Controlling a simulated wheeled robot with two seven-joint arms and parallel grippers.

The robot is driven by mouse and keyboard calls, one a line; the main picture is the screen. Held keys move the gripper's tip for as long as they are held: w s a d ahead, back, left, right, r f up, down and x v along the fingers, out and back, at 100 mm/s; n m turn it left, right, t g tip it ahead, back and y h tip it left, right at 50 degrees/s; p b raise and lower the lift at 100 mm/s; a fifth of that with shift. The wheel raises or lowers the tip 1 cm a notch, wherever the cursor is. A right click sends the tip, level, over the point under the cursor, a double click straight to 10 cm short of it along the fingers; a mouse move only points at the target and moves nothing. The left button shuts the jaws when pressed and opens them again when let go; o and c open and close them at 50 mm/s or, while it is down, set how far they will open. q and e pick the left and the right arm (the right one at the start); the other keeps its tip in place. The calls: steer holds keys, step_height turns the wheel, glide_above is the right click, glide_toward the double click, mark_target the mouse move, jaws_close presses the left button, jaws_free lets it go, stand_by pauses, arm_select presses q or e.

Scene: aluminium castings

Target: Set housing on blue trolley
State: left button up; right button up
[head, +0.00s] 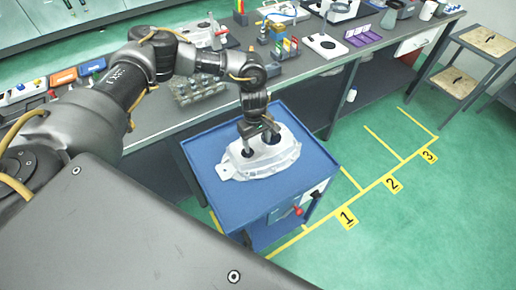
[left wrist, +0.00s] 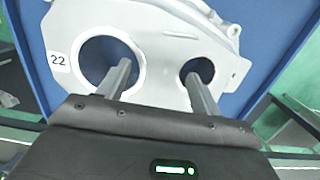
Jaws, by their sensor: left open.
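The housing (head: 286,158), a pale silver casting with two round holes and a tag marked 22, lies flat on the top of the blue trolley (head: 206,158). In the left wrist view the housing (left wrist: 165,45) fills the upper middle, with the blue trolley top (left wrist: 262,30) around it. My left gripper (head: 259,141) is open directly above the housing. In the left wrist view its two fingers (left wrist: 160,80) point at the two holes; I cannot tell whether they touch the casting. My right gripper is not in view.
A long grey workbench (head: 335,62) with tools and instruments runs behind the trolley. Yellow floor lines mark bays 1 (head: 347,218), 2 (head: 393,184) and 3 (head: 429,156), with clear green floor there. A wooden-topped stand (head: 487,40) is at the far right.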

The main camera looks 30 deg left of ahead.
mark_target(256, 143)
arm_select(q)
steer(key=r, duration=0.2)
steer(key=r+b, duration=0.1)
steer(key=r, duration=0.2)
steer(key=r+b, duration=0.1)
steer(key=r, duration=0.1)
steer(key=shift+w+a+r, duration=0.2)
steer(key=shift+a+r, duration=0.05)
steer(key=shift+a, duration=0.05)
steer(key=shift+r, duration=0.55)
steer(key=shift+a, duration=0.1)
